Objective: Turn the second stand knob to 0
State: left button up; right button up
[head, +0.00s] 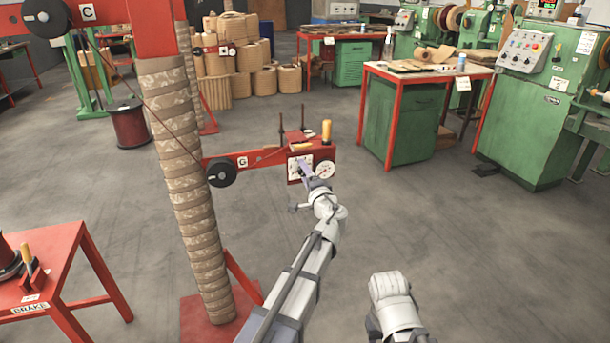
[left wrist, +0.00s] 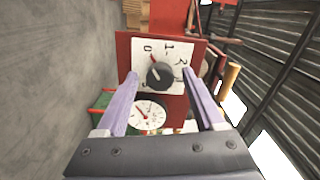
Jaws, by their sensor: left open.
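The stand arm marked G (head: 243,161) carries a white dial plate (head: 293,169) at its right end. In the left wrist view the plate (left wrist: 176,48) shows the numbers 0, 1 and 2, with another partly hidden. The round black knob (left wrist: 160,76) sits at its middle. A red mark at the knob's edge points up-left, close to the 0; whether it is exactly on it I cannot tell. My left gripper (head: 305,168) is in front of the plate. Its open fingers (left wrist: 160,80) lie either side of the knob, with gaps visible.
A round gauge (head: 325,170) is beside the dial plate. The wrapped column (head: 185,180) stands left of my left arm. A red table (head: 45,265) with a BRAKE label is at lower left. A green-fronted bench (head: 405,115) stands behind.

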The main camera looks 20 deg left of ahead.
pick_arm(q)
jog(key=shift+s, duration=0.1)
jog(key=v, duration=0.7)
jog(key=shift+s+d, duration=0.2)
jog(key=shift+s, duration=0.05)
jog(key=shift+f, duration=0.1)
